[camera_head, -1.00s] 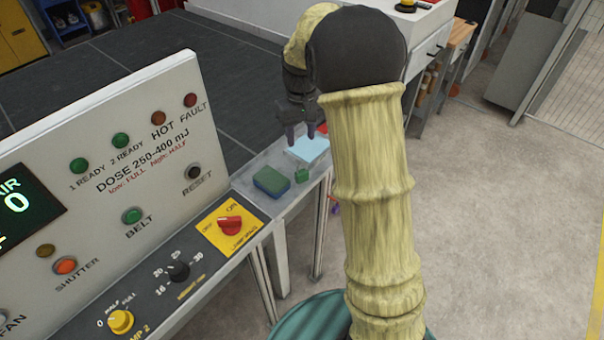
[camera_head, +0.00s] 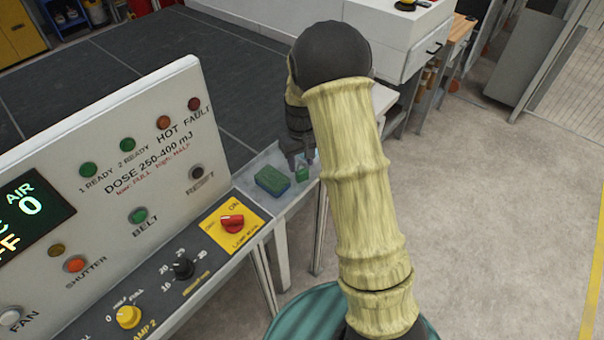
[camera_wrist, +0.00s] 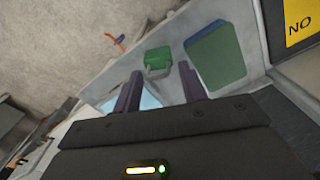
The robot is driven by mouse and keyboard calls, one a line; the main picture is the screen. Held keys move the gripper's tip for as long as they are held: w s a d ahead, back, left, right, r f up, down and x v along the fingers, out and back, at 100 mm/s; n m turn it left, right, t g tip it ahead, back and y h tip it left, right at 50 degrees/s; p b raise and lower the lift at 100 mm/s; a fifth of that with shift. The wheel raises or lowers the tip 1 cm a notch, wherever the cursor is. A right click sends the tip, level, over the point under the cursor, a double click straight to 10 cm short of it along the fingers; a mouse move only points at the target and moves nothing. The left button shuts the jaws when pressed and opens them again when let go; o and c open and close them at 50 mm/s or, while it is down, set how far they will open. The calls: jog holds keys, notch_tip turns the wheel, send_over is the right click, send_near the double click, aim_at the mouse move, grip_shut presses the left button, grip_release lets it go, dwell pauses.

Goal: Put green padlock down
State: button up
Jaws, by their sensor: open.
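The green padlock (camera_head: 302,174) sits on the small grey side table (camera_head: 245,181), just right of a green and blue block. In the wrist view the padlock (camera_wrist: 158,58) shows just beyond and between my fingertips, its shackle toward my gripper. My gripper (camera_head: 301,160) is open, pointing down close behind the padlock in the head view. Its two dark fingers (camera_wrist: 159,74) stand apart in the wrist view. I cannot tell whether either finger touches the padlock.
The green and blue block (camera_head: 272,181) lies close beside the padlock; it also shows in the wrist view (camera_wrist: 215,55). A light blue sheet (camera_wrist: 150,101) lies partly behind my fingers. The control panel (camera_head: 120,170) stands at the left. Open floor (camera_head: 480,230) lies right.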

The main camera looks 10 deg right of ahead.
aim_at(302, 171)
jog(key=shift+s+d+f+p, duration=0.1)
jog(key=shift+f+p, duration=1.15)
jog(key=shift+f, duration=1.2)
jog(key=c, duration=0.8)
jog(key=shift+o, duration=0.2)
notch_tip(302, 171, up, 10)
jog(key=b, duration=0.3)
